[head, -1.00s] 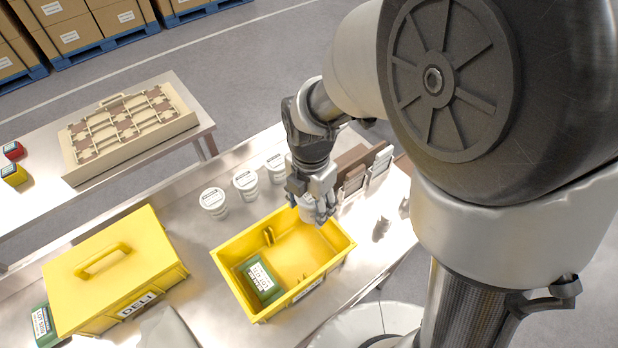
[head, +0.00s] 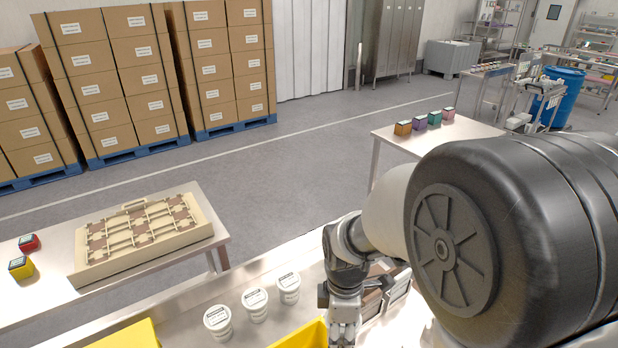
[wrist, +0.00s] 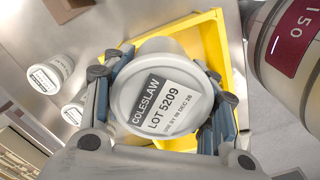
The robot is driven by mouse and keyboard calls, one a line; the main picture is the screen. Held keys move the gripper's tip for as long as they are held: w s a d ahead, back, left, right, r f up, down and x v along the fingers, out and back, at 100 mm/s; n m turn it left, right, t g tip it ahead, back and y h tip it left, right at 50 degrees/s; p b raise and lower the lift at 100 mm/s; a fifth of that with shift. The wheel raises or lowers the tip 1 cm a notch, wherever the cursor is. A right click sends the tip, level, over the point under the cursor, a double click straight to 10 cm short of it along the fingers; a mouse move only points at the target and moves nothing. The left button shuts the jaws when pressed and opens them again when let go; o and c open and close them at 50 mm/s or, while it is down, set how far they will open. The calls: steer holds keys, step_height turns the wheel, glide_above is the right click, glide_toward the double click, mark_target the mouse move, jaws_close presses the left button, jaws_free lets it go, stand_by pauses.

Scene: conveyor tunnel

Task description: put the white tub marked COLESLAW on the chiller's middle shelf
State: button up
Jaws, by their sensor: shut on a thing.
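The white tub marked COLESLAW (wrist: 165,100) is held in my gripper (wrist: 163,85), a finger on each side of it. Its lid faces the wrist camera and reads COLESLAW, LOT 5209. Behind it in the wrist view is the yellow crate (wrist: 221,32). In the head view my gripper (head: 343,325) is at the bottom edge, beside the crate's visible rim (head: 305,335); the held tub does not show there. I cannot make out a chiller or its middle shelf in these frames.
Three other white tubs (head: 255,304) stand on the steel bench left of my gripper. A beige tray with a grid (head: 190,245) is on the left table. Small coloured boxes (head: 420,122) stand on a further table. Open floor (head: 270,190) lies between the tables and stacked cartons.

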steer(key=w+d+f+m+b, duration=0.35)
steer(key=d+f+m, duration=0.35)
steer(key=m, duration=1.1)
step_height(320, 180, up, 9)
steer(key=p, duration=0.6)
step_height(320, 180, down, 8)
steer(key=b, duration=0.5)
steer(key=shift+d+r+b, duration=0.15)
steer(key=shift+d+b, duration=0.15)
steer(key=shift+d, duration=0.05)
steer(key=shift+w+r, duration=0.1)
